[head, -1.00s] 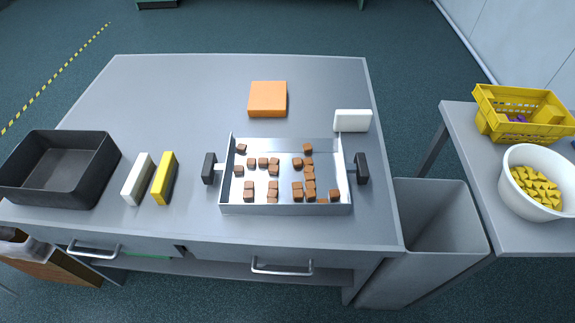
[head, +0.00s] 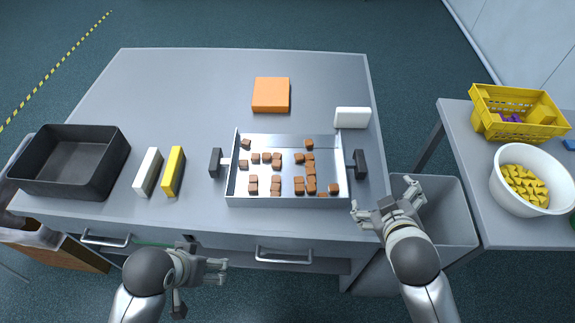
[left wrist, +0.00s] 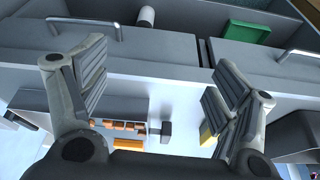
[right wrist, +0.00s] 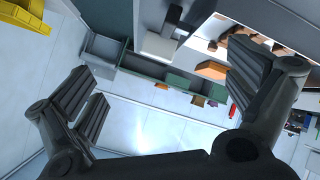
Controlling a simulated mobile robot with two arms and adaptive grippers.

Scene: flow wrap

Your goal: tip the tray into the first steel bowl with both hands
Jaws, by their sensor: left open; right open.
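The metal tray (head: 290,202) lies flat on the grey workbench, holding several brown cubes (head: 311,170). It has a black left handle (head: 215,163) and a black right handle (head: 360,164). In the left wrist view, cubes (left wrist: 122,125) and a dark handle (left wrist: 160,131) show beyond the fingers. My left gripper (head: 218,272) is open and empty in front of the bench's front edge, apart from the tray. My right gripper (head: 385,197) is open and empty near the bench's front right corner, to the right of and nearer than the right handle. I see no steel bowl in these views.
On the bench are a black bin (head: 70,188), a white block (head: 148,172), a yellow block (head: 174,171), an orange block (head: 271,94) and a white box (head: 352,117). Right, a side table holds a yellow basket (head: 520,130) and white bowl (head: 545,206). A grey bin (head: 445,195) stands between.

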